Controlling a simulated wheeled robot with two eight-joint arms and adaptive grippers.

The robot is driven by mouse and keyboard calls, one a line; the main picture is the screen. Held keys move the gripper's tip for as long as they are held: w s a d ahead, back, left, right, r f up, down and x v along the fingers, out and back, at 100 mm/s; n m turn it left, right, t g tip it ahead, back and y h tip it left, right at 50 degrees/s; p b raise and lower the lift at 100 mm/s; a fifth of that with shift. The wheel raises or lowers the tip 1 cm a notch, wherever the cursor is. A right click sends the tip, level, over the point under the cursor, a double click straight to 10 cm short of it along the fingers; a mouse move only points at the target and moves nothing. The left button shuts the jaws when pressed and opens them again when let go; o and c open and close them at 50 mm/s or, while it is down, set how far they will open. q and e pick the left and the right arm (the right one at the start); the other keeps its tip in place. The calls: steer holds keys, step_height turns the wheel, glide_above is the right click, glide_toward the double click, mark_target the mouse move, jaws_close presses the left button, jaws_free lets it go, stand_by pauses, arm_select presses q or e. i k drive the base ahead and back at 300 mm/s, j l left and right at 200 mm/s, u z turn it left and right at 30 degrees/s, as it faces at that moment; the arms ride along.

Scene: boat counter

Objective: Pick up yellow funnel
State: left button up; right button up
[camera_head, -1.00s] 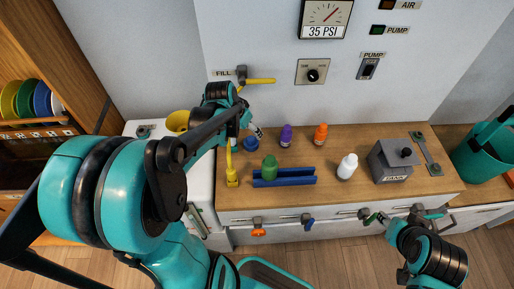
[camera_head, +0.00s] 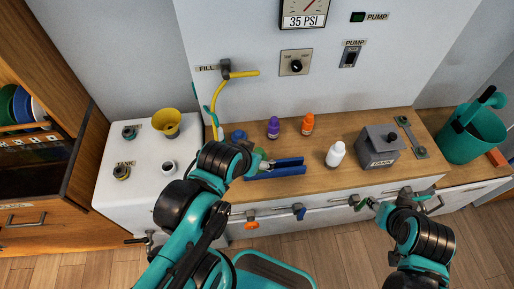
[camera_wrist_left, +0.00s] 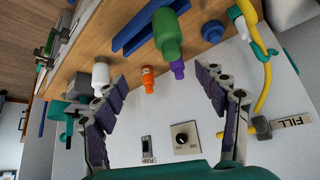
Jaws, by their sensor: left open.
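The yellow funnel (camera_head: 166,122) stands on the white tank top at the left in the head view, wide mouth up. It is not visible in the left wrist view. My left gripper is open and empty in the left wrist view (camera_wrist_left: 165,100), its fingers spread wide. In the head view its fingers are mostly hidden behind my left wrist, over the counter's left part, to the right of the funnel and well apart from it. My right gripper (camera_head: 397,198) is low at the counter's front edge on the right, its fingers spread and empty.
The white tank (camera_head: 112,190) has several ports, and a yellow hose (camera_head: 218,105) rises beside it. The counter holds a purple bottle (camera_head: 273,128), an orange bottle (camera_head: 307,124), a white bottle (camera_head: 335,154), a blue rail (camera_head: 278,171) and a grey box (camera_head: 380,147).

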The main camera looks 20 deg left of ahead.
mark_target(167, 120)
steer(key=u, duration=1.75)
steer(key=i+z, duration=0.1)
steer(key=z, duration=0.25)
